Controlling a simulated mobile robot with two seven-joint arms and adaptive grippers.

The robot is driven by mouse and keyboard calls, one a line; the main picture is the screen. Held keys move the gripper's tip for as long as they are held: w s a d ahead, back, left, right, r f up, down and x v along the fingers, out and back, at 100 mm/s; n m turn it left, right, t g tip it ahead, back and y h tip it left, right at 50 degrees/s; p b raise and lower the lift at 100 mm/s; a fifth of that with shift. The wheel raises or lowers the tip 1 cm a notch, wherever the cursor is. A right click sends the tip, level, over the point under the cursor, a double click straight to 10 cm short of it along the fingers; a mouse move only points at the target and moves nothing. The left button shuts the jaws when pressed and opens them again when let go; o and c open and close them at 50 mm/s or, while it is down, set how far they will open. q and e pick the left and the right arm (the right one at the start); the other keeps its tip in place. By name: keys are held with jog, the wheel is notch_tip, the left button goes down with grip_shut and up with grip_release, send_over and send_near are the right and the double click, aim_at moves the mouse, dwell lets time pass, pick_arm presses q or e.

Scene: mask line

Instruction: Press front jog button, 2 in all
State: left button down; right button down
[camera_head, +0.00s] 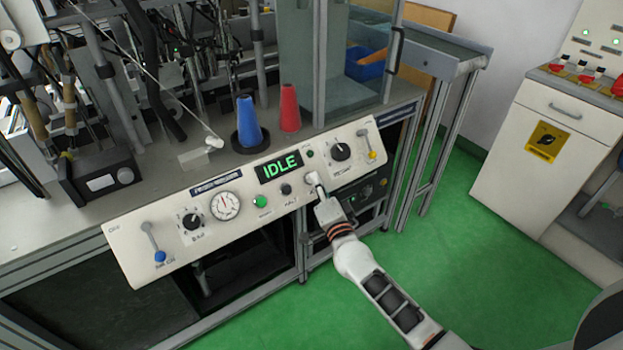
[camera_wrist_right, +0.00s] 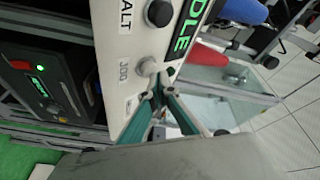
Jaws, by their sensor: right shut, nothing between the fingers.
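The front panel (camera_head: 150,245) is a long cream control strip along the machine's front edge. The jog button is a round grey-white knob (camera_wrist_right: 147,67) beside the "JOG" label in the right wrist view. It sits next to the black halt button (camera_wrist_right: 159,12), which also shows in the head view (camera_head: 286,189). My right gripper (camera_head: 316,188) is at the panel at the jog button's place and largely hides it in the head view. Its fingertips (camera_wrist_right: 158,84) are shut and empty, very close to the button; contact cannot be told. My left gripper is not in view.
The panel display (camera_head: 279,166) reads IDLE. A green button (camera_head: 260,201), a dial gauge (camera_head: 225,206), knobs and levers share the panel. Blue (camera_head: 248,122) and red (camera_head: 289,108) cones stand behind it. A white cabinet (camera_head: 560,130) is at right; green floor is clear between.

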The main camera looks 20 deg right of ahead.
jog(key=shift+w+a+f, duration=0.1)
jog(key=shift+w+f, duration=0.2)
dwell(0.7)
dwell(0.3)
jog(key=shift+s+d+r+p, duration=0.2)
jog(key=shift+s+r+p, duration=0.35)
jog(key=shift+s, duration=0.05)
jog(key=s+r+p, duration=0.1)
jog(key=s+d+r+p, duration=0.1)
jog(key=p, duration=0.1)
jog(key=s+r+p, duration=0.1)
jog(key=shift+s+d, duration=0.15)
jog(key=shift+s, duration=0.15)
dwell(0.4)
